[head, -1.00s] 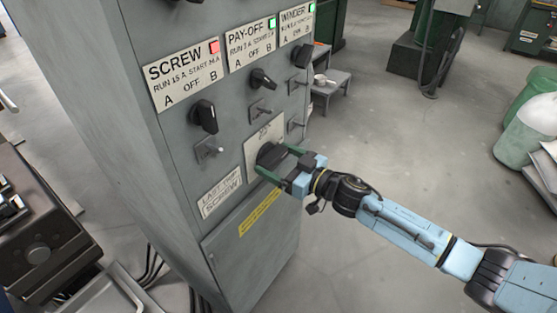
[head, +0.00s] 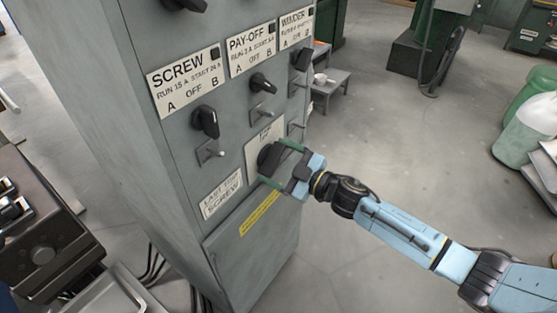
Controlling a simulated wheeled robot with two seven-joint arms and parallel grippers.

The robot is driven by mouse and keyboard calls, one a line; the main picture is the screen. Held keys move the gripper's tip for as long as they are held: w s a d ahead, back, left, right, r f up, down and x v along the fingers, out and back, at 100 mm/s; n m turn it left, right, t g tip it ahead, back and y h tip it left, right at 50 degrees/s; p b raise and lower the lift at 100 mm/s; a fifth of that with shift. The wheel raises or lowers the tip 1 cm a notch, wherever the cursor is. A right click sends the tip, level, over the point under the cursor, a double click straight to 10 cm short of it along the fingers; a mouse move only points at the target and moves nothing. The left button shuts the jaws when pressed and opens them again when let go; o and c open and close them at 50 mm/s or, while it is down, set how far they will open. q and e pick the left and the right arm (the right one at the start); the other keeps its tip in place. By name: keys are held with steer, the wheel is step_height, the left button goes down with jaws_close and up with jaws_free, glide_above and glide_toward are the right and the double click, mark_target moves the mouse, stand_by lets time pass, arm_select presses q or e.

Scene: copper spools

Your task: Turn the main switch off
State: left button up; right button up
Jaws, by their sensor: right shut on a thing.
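The main switch is a black rotary knob (head: 267,157) on a pale plate (head: 253,142), low on the grey cabinet's front. My right gripper (head: 273,164), with green fingers and a light blue body, is shut on this knob. The fingers lie on either side of it and partly hide it. The lamps above the rotary switches are dark: the SCREW lamp (head: 215,54), the PAY-OFF lamp (head: 271,28) and the WINDER lamp (head: 310,13). My left gripper is not in view.
The cabinet (head: 110,130) also carries the SCREW knob (head: 206,121), the PAY-OFF knob (head: 262,83), the WINDER knob (head: 301,59) and small toggle levers. A small grey step (head: 330,85) stands behind it. The floor right of the cabinet is open.

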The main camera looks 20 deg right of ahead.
steer(key=n, duration=0.5)
steer(key=shift+n, duration=0.4)
steer(key=n, duration=0.5)
steer(key=shift+n+b, duration=0.3)
steer(key=shift+b, duration=0.1)
steer(key=o, duration=0.9)
steer(key=shift+c, duration=0.2)
steer(key=shift+s+d, duration=0.1)
steer(key=v, duration=1.3)
